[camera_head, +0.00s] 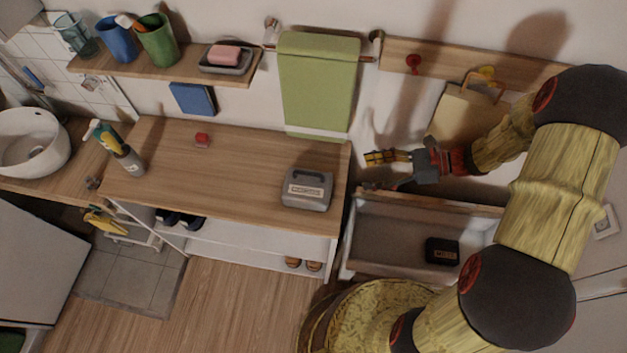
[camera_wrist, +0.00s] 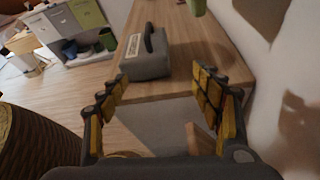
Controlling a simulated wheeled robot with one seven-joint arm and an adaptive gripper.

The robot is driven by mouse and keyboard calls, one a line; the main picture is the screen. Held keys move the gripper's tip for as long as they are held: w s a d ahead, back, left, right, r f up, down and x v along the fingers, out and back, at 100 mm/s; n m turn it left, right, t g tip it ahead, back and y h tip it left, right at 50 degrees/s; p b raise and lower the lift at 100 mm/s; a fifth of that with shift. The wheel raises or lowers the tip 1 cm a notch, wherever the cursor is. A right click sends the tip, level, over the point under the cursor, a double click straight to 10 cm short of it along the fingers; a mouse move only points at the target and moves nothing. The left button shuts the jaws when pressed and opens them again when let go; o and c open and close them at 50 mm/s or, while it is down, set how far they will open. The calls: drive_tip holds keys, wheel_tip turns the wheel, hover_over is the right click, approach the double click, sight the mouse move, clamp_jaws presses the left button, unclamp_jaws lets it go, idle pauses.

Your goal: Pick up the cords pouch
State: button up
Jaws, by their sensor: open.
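A small black pouch-like item (camera_head: 441,251) with a pale label lies in the open drawer (camera_head: 385,237) at the lower right of the head view. A grey case (camera_head: 307,190) with a handle and a pale label sits on the right end of the wooden counter. It also shows beyond my fingers in the wrist view (camera_wrist: 148,62). Both labels are too small to read, so I cannot tell for certain which is the cords pouch. My gripper (camera_head: 386,172) is open and empty above the drawer's back left part, right of the counter. Its two fingers show spread in the wrist view (camera_wrist: 160,78).
The wooden counter (camera_head: 230,185) is mostly clear, with a small red object (camera_head: 202,140) and a spray bottle (camera_head: 125,157). A green towel (camera_head: 318,85) hangs above its right end. A brown paper bag (camera_head: 465,113) hangs on the wall behind my arm.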

sight(330, 176)
drive_tip(key=a, duration=0.4)
drive_tip(key=a+b, duration=0.1)
drive_tip(key=a, duration=0.2)
drive_tip(key=a+b, duration=0.1)
drive_tip(key=a, duration=0.3)
drive_tip(key=shift+w+a, duration=0.25)
drive_tip(key=shift+a, duration=0.05)
drive_tip(key=b+x, duration=0.2)
drive_tip(key=x, duration=0.3)
drive_tip(key=shift+a, duration=0.25)
drive_tip(key=shift+c, duration=0.5)
drive_tip(key=c, duration=1.5)
clamp_jaws()
